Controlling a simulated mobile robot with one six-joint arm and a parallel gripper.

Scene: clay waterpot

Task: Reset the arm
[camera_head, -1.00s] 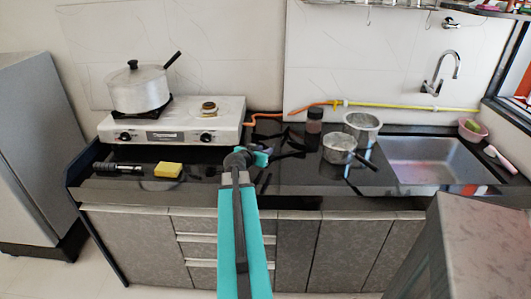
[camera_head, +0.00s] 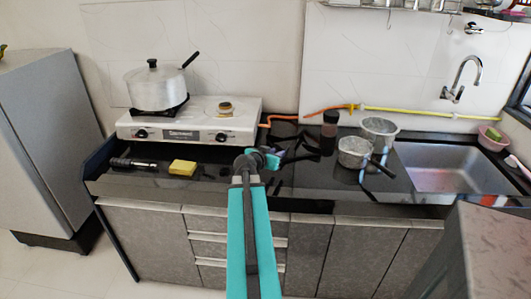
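My arm, teal and dark grey, reaches from the bottom middle up toward the black counter. My gripper (camera_head: 270,160) is at its far end, over the counter's front part, right of the yellow sponge. It is small and partly hidden by the wrist, so I cannot tell whether its fingers are open or shut. I see nothing clearly held in it. No clay waterpot shows in this view.
A white stove (camera_head: 193,121) with a lidded pot (camera_head: 155,88) stands at the back left. A yellow sponge (camera_head: 182,167) and a black torch-like object (camera_head: 133,163) lie in front. A saucepan (camera_head: 355,152), metal pot (camera_head: 379,131) and dark jar (camera_head: 329,132) stand left of the sink (camera_head: 450,165).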

